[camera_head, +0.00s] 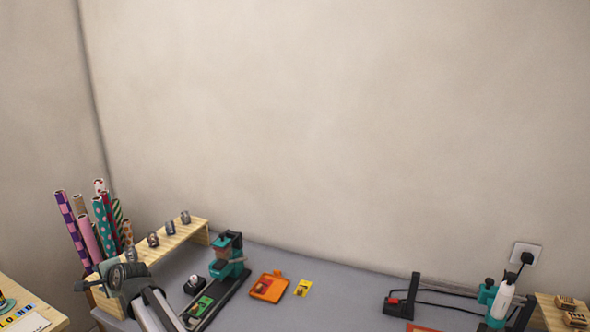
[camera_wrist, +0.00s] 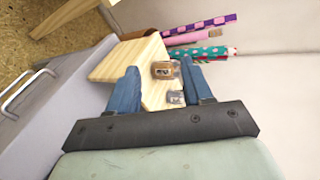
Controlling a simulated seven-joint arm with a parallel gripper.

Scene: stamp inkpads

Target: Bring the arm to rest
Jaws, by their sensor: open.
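My gripper (camera_wrist: 163,68) is open in the wrist view, with its two blue fingers apart and nothing held between them. Beyond the fingers is a wooden shelf (camera_wrist: 103,68) with a brown-and-silver small item (camera_wrist: 162,70) and a grey one (camera_wrist: 175,97) on it. In the head view my arm (camera_head: 150,302) reaches in from the bottom left, and its end is over the near left part of the same shelf (camera_head: 196,229). It hides part of the shelf there. Whether the fingers touch anything is unclear.
Patterned rolls (camera_head: 75,228) stand upright behind the shelf at left. A teal stamp press (camera_head: 228,262), an open orange inkpad (camera_head: 268,287) and a yellow card (camera_head: 303,287) lie to the right. A second teal device (camera_head: 490,294) is at far right. The grey table (camera_head: 345,290) between is mostly clear.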

